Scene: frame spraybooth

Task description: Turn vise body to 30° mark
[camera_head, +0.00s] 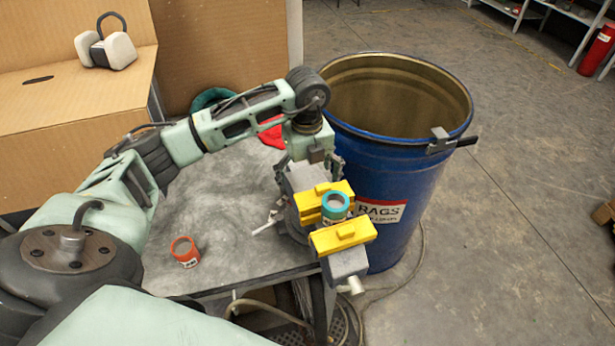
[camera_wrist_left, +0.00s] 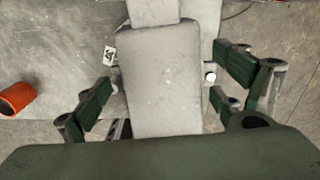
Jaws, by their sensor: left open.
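The grey vise (camera_head: 346,264) with yellow jaws stands at the right front corner of the table. A teal-rimmed cylinder (camera_head: 335,208) sits between its jaws. My left gripper (camera_head: 308,166) is over the far end of the vise. In the left wrist view the open fingers (camera_wrist_left: 165,88) stand on both sides of the grey vise body (camera_wrist_left: 166,70), with gaps visible, so they do not look closed on it. A small white label with dark marks (camera_wrist_left: 110,56) shows beside the body. The degree marks cannot be read. My right gripper is not in view.
An orange-red cup (camera_head: 185,251) stands on the grey table (camera_head: 215,222), left of the vise. A blue rag barrel (camera_head: 405,170) with a clamp on its rim stands close behind and right of the vise. Cardboard boxes (camera_head: 75,97) are at the back left. Open floor lies right.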

